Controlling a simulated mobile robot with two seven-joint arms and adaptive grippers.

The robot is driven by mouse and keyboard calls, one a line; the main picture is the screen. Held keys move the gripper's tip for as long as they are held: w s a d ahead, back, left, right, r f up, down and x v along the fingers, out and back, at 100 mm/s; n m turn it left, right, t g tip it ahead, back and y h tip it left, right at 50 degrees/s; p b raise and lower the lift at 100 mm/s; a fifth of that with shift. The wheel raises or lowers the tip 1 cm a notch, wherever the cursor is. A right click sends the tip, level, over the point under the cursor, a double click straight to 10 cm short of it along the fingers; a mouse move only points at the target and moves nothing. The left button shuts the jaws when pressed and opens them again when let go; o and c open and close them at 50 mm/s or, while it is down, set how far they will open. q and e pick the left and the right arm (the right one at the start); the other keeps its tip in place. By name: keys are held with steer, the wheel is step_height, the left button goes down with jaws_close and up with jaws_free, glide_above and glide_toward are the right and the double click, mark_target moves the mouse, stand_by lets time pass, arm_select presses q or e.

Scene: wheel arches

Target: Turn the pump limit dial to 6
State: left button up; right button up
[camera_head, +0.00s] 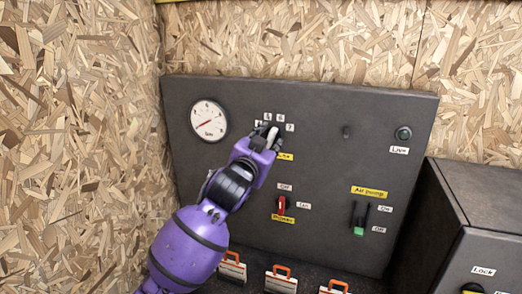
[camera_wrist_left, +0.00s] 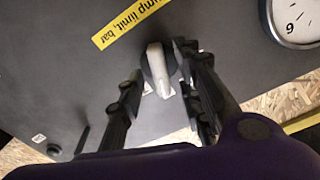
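The pump limit dial (camera_head: 272,133) is on the upper middle of the dark panel, a pale bar handle partly hidden by my left gripper. Number labels, including a 6 (camera_head: 280,118), arc above it. In the left wrist view, the dial's pale handle (camera_wrist_left: 159,72) stands between my left gripper's fingers (camera_wrist_left: 162,75), below the yellow "Pump limit, bar" label (camera_wrist_left: 130,22). The fingers are apart, one on each side of the handle, with a small gap seeming to show. Which number the handle points at is unclear. My right gripper is not in view.
A round gauge (camera_head: 208,121) with a red needle is left of the dial. Below are a red selector switch (camera_head: 281,205) and a green-tipped air pump lever (camera_head: 359,223). Padlock-like tags with orange shackles (camera_head: 281,279) line the bottom. Another dark box (camera_head: 485,205) stands at right.

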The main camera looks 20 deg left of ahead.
arm_select(q)
steer(key=s, duration=1)
steer(key=shift+s+a, duration=0.2)
steer(key=shift+s, duration=0.1)
steer(key=s+d+f+g+h, duration=0.1)
steer(key=s+f+g, duration=0.15)
steer(key=f, duration=1.05)
steer(key=s+f+g, duration=0.1)
steer(key=s+f, duration=0.2)
steer(key=f, duration=1.1)
steer(key=s+f+n+g+y, duration=0.1)
steer(key=s+f+n+g, duration=0.3)
steer(key=s+f, duration=2.1)
steer(key=s+g, duration=0.1)
steer(key=s, duration=0.1)
steer(key=shift+s+f, duration=0.2)
steer(key=shift+s, duration=0.1)
